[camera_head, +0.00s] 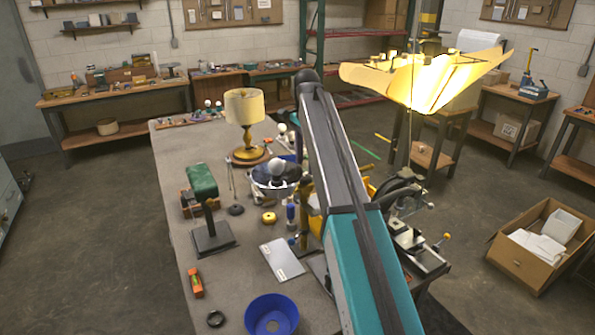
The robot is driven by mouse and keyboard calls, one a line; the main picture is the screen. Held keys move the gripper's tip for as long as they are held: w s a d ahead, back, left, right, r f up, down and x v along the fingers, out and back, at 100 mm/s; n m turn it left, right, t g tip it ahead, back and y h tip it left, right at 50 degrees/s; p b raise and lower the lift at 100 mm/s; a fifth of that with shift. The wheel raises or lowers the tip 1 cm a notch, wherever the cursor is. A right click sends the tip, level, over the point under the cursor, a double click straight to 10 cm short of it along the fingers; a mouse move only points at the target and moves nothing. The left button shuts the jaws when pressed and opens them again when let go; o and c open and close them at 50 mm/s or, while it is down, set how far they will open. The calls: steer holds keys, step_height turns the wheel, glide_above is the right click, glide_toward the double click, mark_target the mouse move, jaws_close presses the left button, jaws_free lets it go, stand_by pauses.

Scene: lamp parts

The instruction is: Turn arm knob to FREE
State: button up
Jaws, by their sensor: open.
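My own teal and dark grey arm (345,190) rises across the middle of the view and hides part of the table. I cannot make out my gripper, and no fingertips show clearly. Right of my arm is a dark curved fixture (400,190) with metal parts and a small yellow ball-shaped knob (447,237) on a stem. I cannot tell whether this is the arm knob. No FREE marking is readable. A large lit shade (428,78) is above it, with a thin rod running down from it.
The grey worktable (178,170) holds a lit table lamp (245,107), a green-topped stand (203,182), a yellow disc (269,217), a grey plate (282,259), an orange level (195,283) and a blue bowl (271,316). An open cardboard box (522,268) stands on the floor at right.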

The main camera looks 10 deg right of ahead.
mark_target(305, 177)
steer(key=shift+f+p, duration=0.8)
steer(key=shift+f, duration=1.6)
steer(key=c, duration=1.1)
